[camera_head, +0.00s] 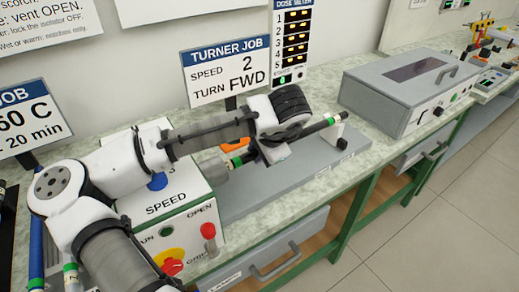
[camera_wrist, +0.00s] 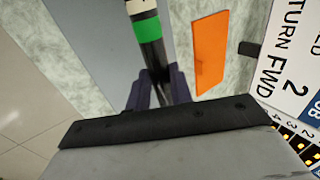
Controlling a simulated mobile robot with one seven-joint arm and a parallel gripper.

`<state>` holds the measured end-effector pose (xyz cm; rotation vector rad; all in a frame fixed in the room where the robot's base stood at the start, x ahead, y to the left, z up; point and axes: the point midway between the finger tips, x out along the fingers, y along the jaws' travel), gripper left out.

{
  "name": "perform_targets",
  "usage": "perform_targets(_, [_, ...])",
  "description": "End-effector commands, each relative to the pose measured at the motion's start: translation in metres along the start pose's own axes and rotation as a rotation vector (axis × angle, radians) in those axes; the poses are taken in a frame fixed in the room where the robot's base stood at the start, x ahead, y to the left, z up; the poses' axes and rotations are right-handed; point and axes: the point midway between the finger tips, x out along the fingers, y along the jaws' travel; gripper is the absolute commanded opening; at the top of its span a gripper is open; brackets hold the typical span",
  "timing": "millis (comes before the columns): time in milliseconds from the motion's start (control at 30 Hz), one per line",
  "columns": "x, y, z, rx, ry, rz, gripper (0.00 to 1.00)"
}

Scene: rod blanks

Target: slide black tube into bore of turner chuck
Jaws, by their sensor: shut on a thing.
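The black tube (camera_head: 312,129) has green bands near its ends and lies slantwise above the turner's grey bed. My gripper (camera_head: 268,154) is shut on it between the bands. In the wrist view the tube (camera_wrist: 152,55) runs between the two dark fingers (camera_wrist: 158,92), with a green band and a pale band beyond them. The turner chuck (camera_head: 212,171) is a grey cylinder at the left of the bed. The tube's left green band is close to the chuck's face; I cannot tell whether its tip is in the bore. The bore is hidden.
An orange plate (camera_head: 236,145) stands behind the tube, also in the wrist view (camera_wrist: 211,52). A white support (camera_head: 338,132) stands by the tube's right end. The turner's control box (camera_head: 165,205) is at left, a grey cabinet (camera_head: 405,85) at right. The front of the bed is clear.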

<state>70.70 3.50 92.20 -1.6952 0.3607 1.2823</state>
Motion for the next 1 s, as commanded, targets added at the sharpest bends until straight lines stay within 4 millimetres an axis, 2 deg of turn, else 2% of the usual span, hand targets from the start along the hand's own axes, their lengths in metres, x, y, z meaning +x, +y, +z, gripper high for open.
perform_targets(233, [0.000, -0.001, 0.006, -0.001, 0.000, -0.001, 0.00])
perform_targets(267, [0.000, 0.000, 0.006, -0.001, 0.000, -0.001, 0.26])
perform_targets(433, [0.000, 0.000, 0.006, -0.001, 0.000, -0.001, 0.47])
perform_targets(767, [-0.003, 0.000, 0.005, 0.000, 0.000, -0.001, 0.47])
perform_targets(867, [-0.013, 0.000, 0.005, 0.000, 0.002, -0.002, 0.47])
perform_targets(1000, [-0.041, 0.000, 0.004, 0.002, 0.004, -0.002, 0.47])
